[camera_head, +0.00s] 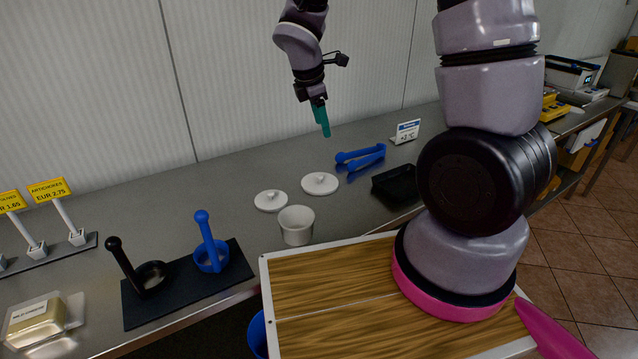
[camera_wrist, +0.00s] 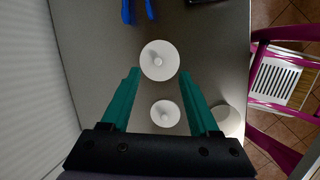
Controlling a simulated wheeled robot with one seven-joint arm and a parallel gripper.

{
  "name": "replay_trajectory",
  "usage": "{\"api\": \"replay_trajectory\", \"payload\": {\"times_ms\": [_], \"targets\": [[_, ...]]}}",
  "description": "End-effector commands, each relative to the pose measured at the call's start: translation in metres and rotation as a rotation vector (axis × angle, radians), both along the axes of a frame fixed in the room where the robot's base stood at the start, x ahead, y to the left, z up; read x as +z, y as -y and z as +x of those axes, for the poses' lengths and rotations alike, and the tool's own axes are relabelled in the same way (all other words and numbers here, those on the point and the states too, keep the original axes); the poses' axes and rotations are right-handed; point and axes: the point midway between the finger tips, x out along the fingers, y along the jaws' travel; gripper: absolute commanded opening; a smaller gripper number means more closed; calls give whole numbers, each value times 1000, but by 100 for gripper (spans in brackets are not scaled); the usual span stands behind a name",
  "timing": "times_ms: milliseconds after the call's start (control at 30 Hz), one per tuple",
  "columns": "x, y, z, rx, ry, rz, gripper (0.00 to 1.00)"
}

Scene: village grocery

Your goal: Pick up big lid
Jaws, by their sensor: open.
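The big lid (camera_head: 320,184) is a white round disc with a small knob, lying flat on the grey metal counter. It also shows in the wrist view (camera_wrist: 159,48), just ahead of the fingertips. A smaller white lid (camera_head: 271,201) lies to its left; in the wrist view the small lid (camera_wrist: 165,114) appears between the fingers, below them on the counter. My gripper (camera_head: 321,121) has teal fingers and hangs well above the counter, over and behind the lids. In the wrist view my gripper (camera_wrist: 159,74) is open and empty, its fingers wide apart.
A white cup (camera_head: 296,226) stands in front of the lids. Blue tongs (camera_head: 361,158) and a black tray (camera_head: 396,184) lie to the right. A black mat (camera_head: 188,290) with two scoop-like tools is at left. A corrugated wall (camera_head: 110,90) stands behind the counter.

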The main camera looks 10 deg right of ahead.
Motion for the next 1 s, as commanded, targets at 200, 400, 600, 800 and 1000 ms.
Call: {"api": "replay_trajectory", "payload": {"times_ms": [200, 400, 600, 800, 1000], "targets": [[-65, -26, 8, 363, -126, -139, 62], [-92, -28, 12, 458, -160, -172, 62], [-121, -18, 19, 458, -159, -172, 62], [-135, -13, 23, 455, -157, -170, 62], [-160, -8, 34, 453, -159, -171, 62]]}}
